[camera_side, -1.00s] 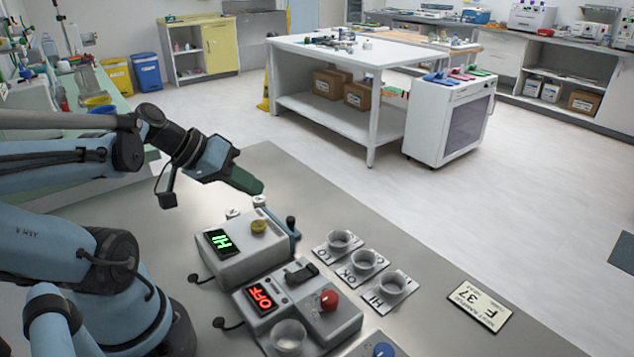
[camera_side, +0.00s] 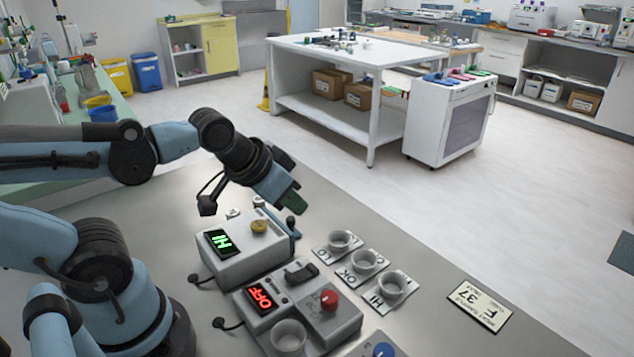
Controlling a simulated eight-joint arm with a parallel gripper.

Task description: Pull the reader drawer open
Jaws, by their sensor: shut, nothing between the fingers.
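A grey box with a green "HI" display (camera_side: 222,242) and a yellow knob (camera_side: 259,227) stands on the metal bench. A blue-grey part with a dark upright knob (camera_side: 291,223) shows at its far right side; I cannot tell if it is the reader drawer. A second grey box with a red "OFF" display (camera_side: 262,297), a black handle-like piece (camera_side: 300,273) and a red knob (camera_side: 329,299) stands in front of it. My gripper (camera_side: 294,206) points down and right, shut and empty, its green fingertips just above the dark knob in the picture. Contact cannot be told.
Three cups (camera_side: 365,261) stand on labelled cards to the right of the boxes. A card reading "F 37" (camera_side: 478,305) lies farther right. A clear cup (camera_side: 288,337) and a blue knob (camera_side: 383,350) are at the front. The bench behind the boxes is mostly clear.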

